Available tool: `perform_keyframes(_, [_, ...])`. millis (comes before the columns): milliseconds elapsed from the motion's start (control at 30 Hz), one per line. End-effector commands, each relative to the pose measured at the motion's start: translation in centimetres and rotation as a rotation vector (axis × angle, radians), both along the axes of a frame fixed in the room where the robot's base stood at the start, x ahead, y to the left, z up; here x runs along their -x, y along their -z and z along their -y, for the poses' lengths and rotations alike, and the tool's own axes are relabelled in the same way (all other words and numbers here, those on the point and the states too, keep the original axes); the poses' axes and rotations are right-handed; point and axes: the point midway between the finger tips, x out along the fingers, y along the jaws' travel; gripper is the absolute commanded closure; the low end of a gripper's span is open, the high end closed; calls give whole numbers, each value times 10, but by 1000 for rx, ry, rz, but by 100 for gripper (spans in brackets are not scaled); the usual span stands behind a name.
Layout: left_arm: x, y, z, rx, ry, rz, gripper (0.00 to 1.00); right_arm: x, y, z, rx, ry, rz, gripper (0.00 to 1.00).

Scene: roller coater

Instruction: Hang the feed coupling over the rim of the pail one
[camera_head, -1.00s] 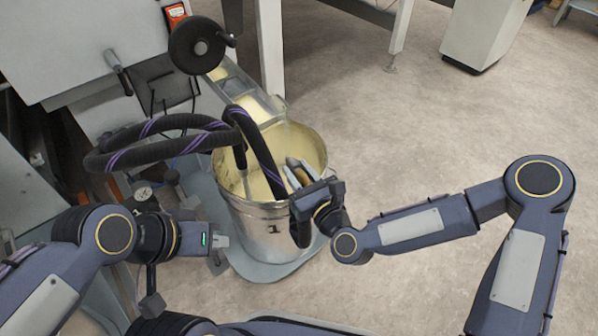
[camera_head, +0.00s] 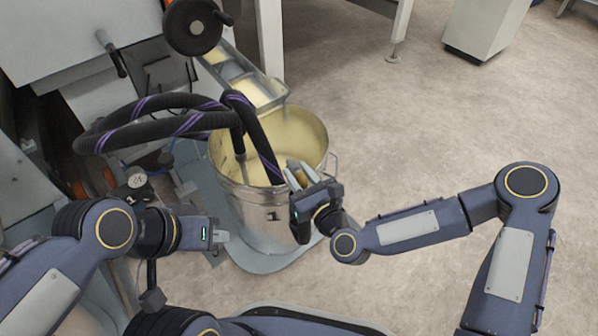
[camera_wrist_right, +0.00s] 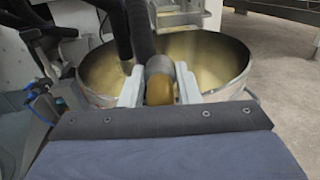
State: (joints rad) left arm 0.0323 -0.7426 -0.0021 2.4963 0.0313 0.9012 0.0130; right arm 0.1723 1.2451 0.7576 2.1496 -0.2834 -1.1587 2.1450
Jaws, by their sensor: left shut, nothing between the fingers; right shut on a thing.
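The pail (camera_head: 262,230) is an open metal bucket marked 1, with pale yellow material inside. My right gripper (camera_head: 298,172) is shut on the feed coupling (camera_head: 302,176) at the pail's right front rim. In the right wrist view the coupling (camera_wrist_right: 160,85) is a grey collar with a brass end, between both fingers, in front of the pail's opening (camera_wrist_right: 222,95). Its black hose with purple stripes (camera_head: 255,130) rises and loops left above the pail. I cannot tell whether the coupling touches the rim. My left gripper (camera_head: 222,236) is shut and empty, left of the pail.
The pail stands on a grey base plate (camera_head: 255,263). A chute (camera_head: 242,75) from the machine reaches the pail's back rim. A black handwheel (camera_head: 197,27) and a gauge (camera_head: 137,180) are at the left. The floor (camera_head: 430,120) to the right is clear.

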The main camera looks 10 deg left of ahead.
Motion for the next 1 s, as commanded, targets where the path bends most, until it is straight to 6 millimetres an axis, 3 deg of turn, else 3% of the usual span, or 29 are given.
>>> perform_keyframes(667, [0, 0, 0, 0, 0, 0, 100, 0, 7, 0, -1, 1, 1, 100])
perform_keyframes(700, [0, 0, 0, 0, 0, 0, 100, 0, 7, 0, -1, 1, 1, 69])
perform_keyframes(900, [0, 0, 0, 0, 0, 0, 100, 0, 7, 0, -1, 1, 1, 45])
perform_keyframes(1000, [0, 0, 0, 0, 0, 0, 100, 0, 7, 0, 0, 0, 0, 45])
